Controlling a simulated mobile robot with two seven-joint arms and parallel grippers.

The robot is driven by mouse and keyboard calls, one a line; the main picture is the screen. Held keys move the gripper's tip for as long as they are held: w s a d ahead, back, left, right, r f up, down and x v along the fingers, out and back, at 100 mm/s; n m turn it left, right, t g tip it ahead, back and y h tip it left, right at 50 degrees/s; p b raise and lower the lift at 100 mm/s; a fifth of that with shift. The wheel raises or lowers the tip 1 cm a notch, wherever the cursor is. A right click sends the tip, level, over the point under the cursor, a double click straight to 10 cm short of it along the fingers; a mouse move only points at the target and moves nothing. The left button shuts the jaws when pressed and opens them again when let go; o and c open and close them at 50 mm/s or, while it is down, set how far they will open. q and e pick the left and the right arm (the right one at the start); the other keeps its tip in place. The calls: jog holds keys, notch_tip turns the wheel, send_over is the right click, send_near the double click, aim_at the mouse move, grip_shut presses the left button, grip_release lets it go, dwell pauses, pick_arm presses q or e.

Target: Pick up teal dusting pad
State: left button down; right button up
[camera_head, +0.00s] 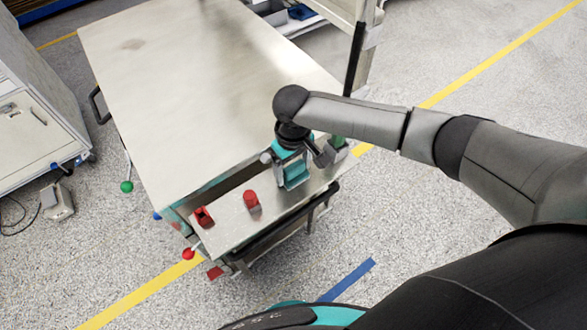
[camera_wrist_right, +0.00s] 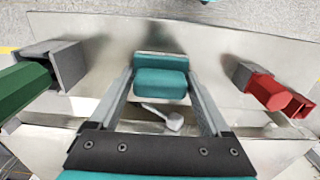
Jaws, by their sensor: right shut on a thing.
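The teal dusting pad (camera_wrist_right: 160,82) is a small block with a flat top part. It sits between the two fingers of my right gripper (camera_wrist_right: 160,92) in the right wrist view, and the fingers are shut on it. In the head view, my right gripper (camera_head: 293,170) points down at the narrow metal shelf at the cart's near end, with the teal pad (camera_head: 297,179) at its tips. I cannot tell whether the pad still touches the shelf. My left gripper is not in view.
A red block (camera_head: 251,199) and another red piece (camera_head: 203,217) stand on the shelf (camera_head: 228,222) to the left. A green-handled item (camera_head: 338,143) in a grey holder is close on the right. The large cart top (camera_head: 200,90) is clear.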

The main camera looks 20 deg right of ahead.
aim_at(293, 165)
notch_tip(293, 165, up, 20)
jog(key=p, duration=0.1)
dwell(0.4)
